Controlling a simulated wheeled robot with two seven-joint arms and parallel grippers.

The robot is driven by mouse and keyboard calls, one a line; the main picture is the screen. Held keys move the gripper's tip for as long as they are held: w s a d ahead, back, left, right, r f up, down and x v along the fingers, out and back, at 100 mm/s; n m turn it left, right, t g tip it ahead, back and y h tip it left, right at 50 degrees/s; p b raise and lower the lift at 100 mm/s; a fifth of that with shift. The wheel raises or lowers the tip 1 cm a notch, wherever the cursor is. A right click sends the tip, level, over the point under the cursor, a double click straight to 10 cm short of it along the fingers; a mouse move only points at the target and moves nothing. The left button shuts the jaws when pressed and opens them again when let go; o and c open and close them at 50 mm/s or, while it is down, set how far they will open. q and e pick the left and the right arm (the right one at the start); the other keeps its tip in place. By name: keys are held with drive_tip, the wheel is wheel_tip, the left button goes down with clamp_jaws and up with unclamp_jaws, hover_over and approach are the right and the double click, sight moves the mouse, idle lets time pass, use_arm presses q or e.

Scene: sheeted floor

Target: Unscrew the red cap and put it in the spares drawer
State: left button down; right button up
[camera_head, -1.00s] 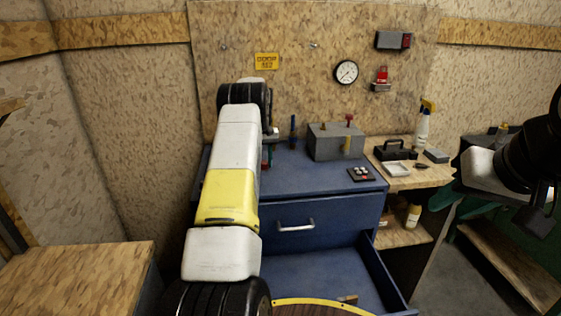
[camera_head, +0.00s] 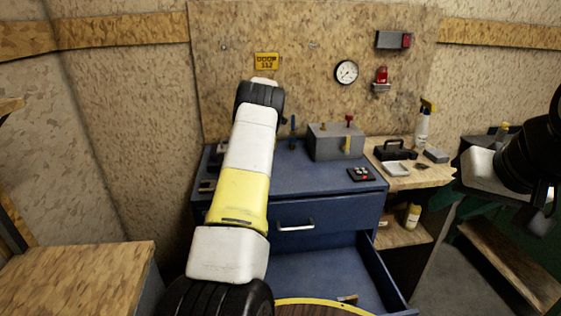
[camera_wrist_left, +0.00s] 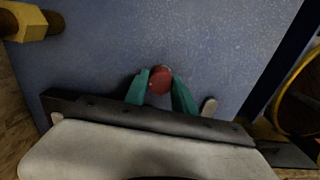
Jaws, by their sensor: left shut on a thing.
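My left gripper (camera_wrist_left: 160,82) is shut on a round red cap (camera_wrist_left: 159,80), held between its teal fingers above a blue surface. I cannot tell whether the cap touches anything beneath it. In the head view my left arm hides this gripper and the cap. My right gripper (camera_head: 462,205) is at the right side, its teal fingers apart and empty. A blue drawer (camera_head: 385,278) stands open low in the blue cabinet. No label shows on it, and a small brownish piece lies inside.
A closed drawer with a handle (camera_head: 296,225) is above the open one. A side shelf holds a spray bottle (camera_head: 422,125). A yellow-rimmed round edge (camera_head: 325,303) is in front.

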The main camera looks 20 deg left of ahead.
use_arm(q)
drive_tip(key=shift+n, duration=0.8)
drive_tip(key=c, duration=0.9)
unclamp_jaws()
drive_tip(key=shift+c, duration=0.2)
drive_tip(key=shift+c, duration=0.9)
